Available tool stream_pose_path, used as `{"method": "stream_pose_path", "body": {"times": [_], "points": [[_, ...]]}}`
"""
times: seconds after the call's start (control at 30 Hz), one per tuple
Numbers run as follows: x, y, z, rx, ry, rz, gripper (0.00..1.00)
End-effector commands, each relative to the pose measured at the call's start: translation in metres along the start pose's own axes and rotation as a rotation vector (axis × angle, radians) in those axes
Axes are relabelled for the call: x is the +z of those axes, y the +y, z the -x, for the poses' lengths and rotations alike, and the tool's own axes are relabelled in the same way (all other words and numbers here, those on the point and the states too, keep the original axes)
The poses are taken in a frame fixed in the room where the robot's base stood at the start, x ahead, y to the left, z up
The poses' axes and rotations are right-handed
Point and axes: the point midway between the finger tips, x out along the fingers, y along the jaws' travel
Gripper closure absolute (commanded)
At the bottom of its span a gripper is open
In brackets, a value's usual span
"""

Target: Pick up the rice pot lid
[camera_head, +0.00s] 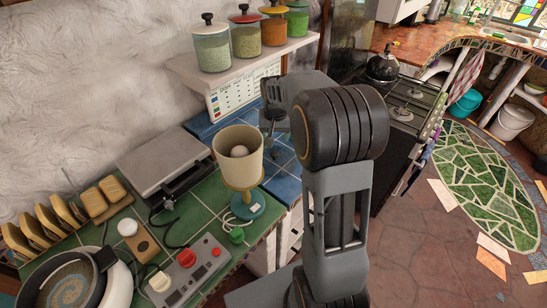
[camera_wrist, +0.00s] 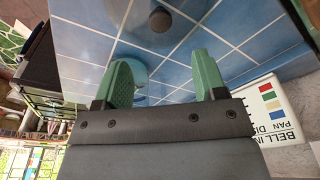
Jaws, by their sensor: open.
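A dark round knob (camera_wrist: 160,18) shows over the blue tiles in the wrist view, with a faint clear curved edge around it; it looks like a glass lid, though I cannot be sure it is the rice pot lid. A dark knob (camera_head: 273,153) also shows on the blue tiles in the head view. My gripper (camera_wrist: 165,70) is open and empty, its two green fingers apart, with the knob beyond the fingertips. In the head view it hangs over the blue tiles, partly behind my arm. A round open pot (camera_head: 70,286) stands at the lower left.
A cream lamp (camera_head: 238,168) stands left of my arm. A shelf (camera_head: 250,62) with several lidded jars is above the blue tiles. A grey appliance (camera_head: 165,160) and a toast rack (camera_head: 40,228) occupy the green counter. A stove (camera_head: 408,105) is right.

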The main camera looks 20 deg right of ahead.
Motion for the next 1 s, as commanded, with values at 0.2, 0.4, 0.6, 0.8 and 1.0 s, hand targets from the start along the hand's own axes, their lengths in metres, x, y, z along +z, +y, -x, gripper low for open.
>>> {"method": "stream_pose_path", "body": {"times": [0.2, 0.4, 0.6, 0.8, 1.0], "points": [[0.001, -0.002, -0.036, 0.000, -0.003, 0.005, 0.35], [0.000, -0.001, -0.051, 0.000, 0.000, 0.003, 0.35], [0.001, 0.000, -0.065, 0.001, -0.004, 0.001, 0.35], [0.002, 0.001, -0.093, 0.001, -0.003, 0.000, 0.35], [0.001, 0.001, -0.105, 0.000, 0.000, 0.000, 0.35]]}}
